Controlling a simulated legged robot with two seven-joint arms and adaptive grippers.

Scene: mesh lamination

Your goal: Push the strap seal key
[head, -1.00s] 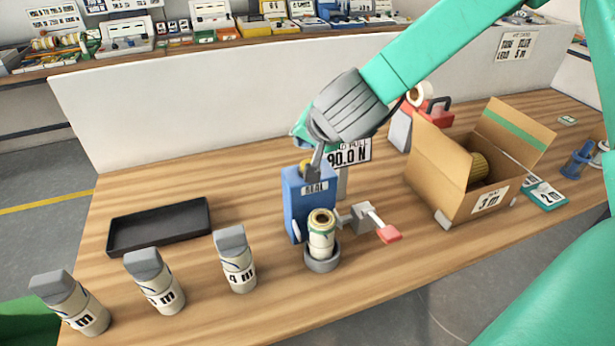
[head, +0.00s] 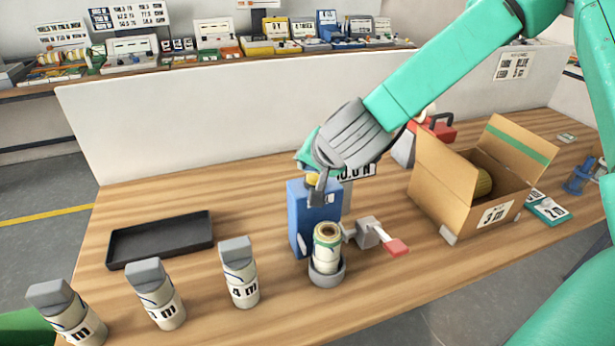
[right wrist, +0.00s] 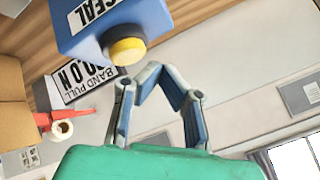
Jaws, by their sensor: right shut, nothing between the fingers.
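The strap seal key is a round yellow button (head: 312,179) on the blue box (head: 300,222) marked SEAL. In the right wrist view the yellow button (right wrist: 127,50) stands out from the blue box (right wrist: 110,22) on a dark collar. My right gripper (head: 318,196) is shut and empty. Its fingers point down just beside the button and cover part of the box's front label in the head view. In the right wrist view the gripper (right wrist: 155,88) shows just below and right of the button; I cannot tell whether they touch. My left gripper is out of view.
A roll (head: 327,243) stands in a grey cup before the box, beside a red-tipped lever (head: 397,247). A BAND PULL sign (head: 360,171) stands behind. An open carton (head: 440,190) is at right, a black tray (head: 160,240) and several labelled canisters (head: 240,275) at left.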

